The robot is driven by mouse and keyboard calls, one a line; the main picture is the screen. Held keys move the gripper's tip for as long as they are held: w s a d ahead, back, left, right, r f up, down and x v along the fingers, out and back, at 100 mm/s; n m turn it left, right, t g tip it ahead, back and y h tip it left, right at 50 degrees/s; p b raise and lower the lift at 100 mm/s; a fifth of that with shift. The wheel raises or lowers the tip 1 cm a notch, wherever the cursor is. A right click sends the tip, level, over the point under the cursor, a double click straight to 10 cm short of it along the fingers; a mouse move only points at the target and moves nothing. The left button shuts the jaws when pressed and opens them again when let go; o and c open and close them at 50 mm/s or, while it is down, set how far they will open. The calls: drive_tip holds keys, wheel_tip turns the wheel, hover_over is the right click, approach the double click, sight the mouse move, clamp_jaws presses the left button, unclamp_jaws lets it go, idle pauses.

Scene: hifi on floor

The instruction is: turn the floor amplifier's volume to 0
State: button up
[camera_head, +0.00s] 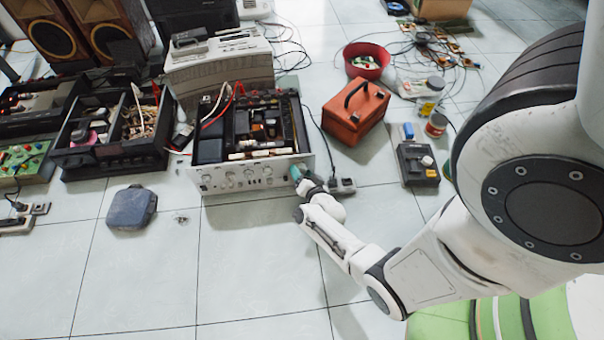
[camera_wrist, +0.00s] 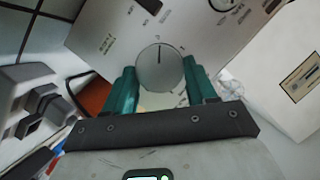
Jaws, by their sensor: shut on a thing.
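The floor amplifier (camera_head: 226,180) is a silver-fronted unit with its top open, standing on the tiles in the head view. Its front panel (camera_wrist: 112,35) fills the upper part of the wrist view. A round silver volume knob (camera_wrist: 160,70) with a dark pointer line shows there, the line towards the top of the picture. My gripper (camera_wrist: 158,80) has teal fingers on either side of the knob, shut on it. In the head view my gripper (camera_head: 297,174) is at the right end of the front panel and hides the knob.
An orange box (camera_head: 355,112) stands behind and right of the amplifier. A power strip (camera_head: 341,186) lies close to my gripper, and also shows in the wrist view (camera_wrist: 32,100). A dark blue case (camera_head: 131,208) lies front left.

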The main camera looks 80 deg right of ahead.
drive_tip(key=c, duration=0.4)
drive_tip(key=shift+o, duration=0.2)
drive_tip(key=n+p, duration=0.1)
drive_tip(key=p, duration=0.1)
drive_tip(key=shift+g+p, duration=0.3)
drive_tip(key=shift+p, duration=0.05)
drive_tip(key=o, duration=1.1)
drive_tip(key=shift+c, duration=0.2)
